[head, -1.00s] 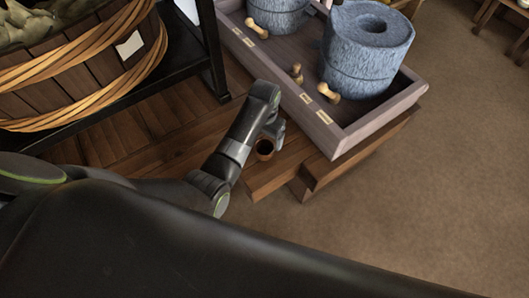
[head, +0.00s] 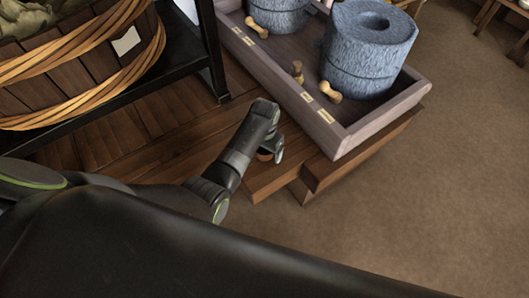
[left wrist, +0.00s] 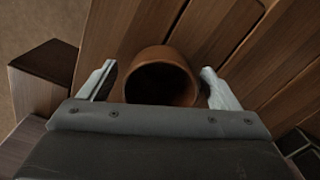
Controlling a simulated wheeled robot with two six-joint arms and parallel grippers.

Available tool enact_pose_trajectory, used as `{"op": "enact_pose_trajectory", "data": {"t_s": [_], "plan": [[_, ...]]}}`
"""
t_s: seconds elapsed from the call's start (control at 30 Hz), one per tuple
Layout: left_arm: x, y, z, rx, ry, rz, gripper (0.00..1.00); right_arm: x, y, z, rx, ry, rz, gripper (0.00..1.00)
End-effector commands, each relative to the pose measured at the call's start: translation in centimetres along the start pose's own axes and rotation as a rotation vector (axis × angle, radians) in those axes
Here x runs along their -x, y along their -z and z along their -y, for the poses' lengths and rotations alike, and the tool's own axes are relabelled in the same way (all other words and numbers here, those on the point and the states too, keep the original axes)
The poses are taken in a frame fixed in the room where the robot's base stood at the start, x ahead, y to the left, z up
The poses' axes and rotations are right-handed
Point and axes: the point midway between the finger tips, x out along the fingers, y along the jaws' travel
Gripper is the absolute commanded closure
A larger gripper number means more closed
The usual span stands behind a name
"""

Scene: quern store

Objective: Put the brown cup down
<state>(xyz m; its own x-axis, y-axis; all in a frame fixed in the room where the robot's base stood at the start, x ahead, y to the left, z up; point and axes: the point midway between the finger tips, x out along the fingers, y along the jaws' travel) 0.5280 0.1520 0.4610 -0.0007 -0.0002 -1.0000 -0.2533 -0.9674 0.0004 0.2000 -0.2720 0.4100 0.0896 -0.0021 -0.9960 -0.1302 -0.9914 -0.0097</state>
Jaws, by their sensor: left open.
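The brown cup (left wrist: 162,64) stands on the wooden plank surface (left wrist: 225,30), its dark mouth showing in the left wrist view. My left gripper (left wrist: 158,70) is open, with one pale finger on each side of the cup and small gaps between. In the head view my left gripper (head: 270,152) is low over the end of the wooden bench (head: 262,183) and hides most of the cup (head: 264,156). My right gripper is not in view.
A wooden tray (head: 345,140) holding blue-grey quern stones (head: 368,55) and small wooden pegs lies just right of the gripper. A rope-bound wooden tub (head: 85,70) sits on a black stand at left. Brown floor (head: 440,180) is clear at right.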

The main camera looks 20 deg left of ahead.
Motion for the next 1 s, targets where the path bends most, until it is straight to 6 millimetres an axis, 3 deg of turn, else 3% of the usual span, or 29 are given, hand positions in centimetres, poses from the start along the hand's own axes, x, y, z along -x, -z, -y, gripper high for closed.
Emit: {"op": "enact_pose_trajectory", "data": {"t_s": [0.33, 0.7, 0.77, 1.0], "plan": [[-0.23, 0.02, 0.02, 0.000, 0.000, -0.001, 0.17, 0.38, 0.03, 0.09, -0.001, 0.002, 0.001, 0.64], [-0.23, 0.02, 0.03, 0.000, 0.000, -0.001, 0.66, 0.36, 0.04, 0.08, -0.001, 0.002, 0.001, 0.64], [-0.21, 0.04, 0.03, 0.000, 0.000, -0.001, 0.70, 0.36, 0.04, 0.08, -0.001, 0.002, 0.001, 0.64], [-0.10, 0.05, 0.02, 0.000, 0.000, -0.001, 0.71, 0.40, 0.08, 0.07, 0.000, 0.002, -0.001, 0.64]]}}
